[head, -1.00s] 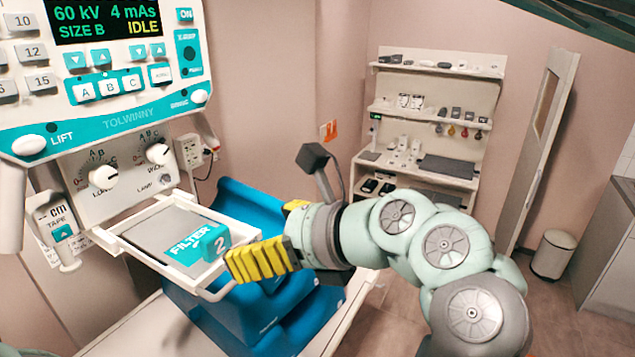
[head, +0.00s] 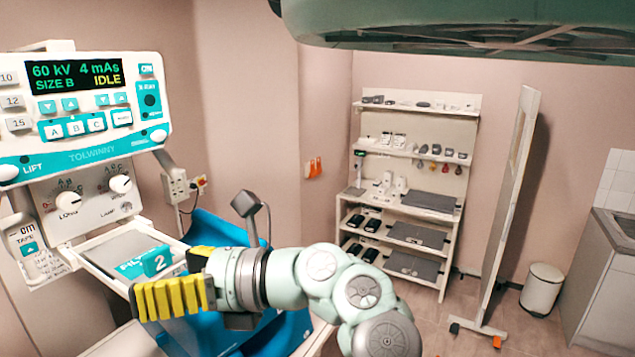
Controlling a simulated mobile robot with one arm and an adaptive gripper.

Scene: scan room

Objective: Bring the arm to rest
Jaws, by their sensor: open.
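My gripper (head: 170,275) has yellow ribbed fingers and shows at the lower left in the head view, pointing left. Its fingers are apart and nothing shows between them. It is in front of a white-framed tray (head: 97,268) that holds a teal filter block marked 2 (head: 157,261). The near finger overlaps the tray's right part in the picture. I cannot tell the gap between the gripper and the tray. The pale green arm runs from the gripper to the lower right, bent at its joints.
A control console (head: 85,115) reading IDLE stands at the left, above a blue chair-like support (head: 215,228). A white shelf unit (head: 470,160) with small items stands at the back. A white panel (head: 508,210), a bin (head: 541,290) and a cabinet (head: 605,285) are at the right. Floor shows between them.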

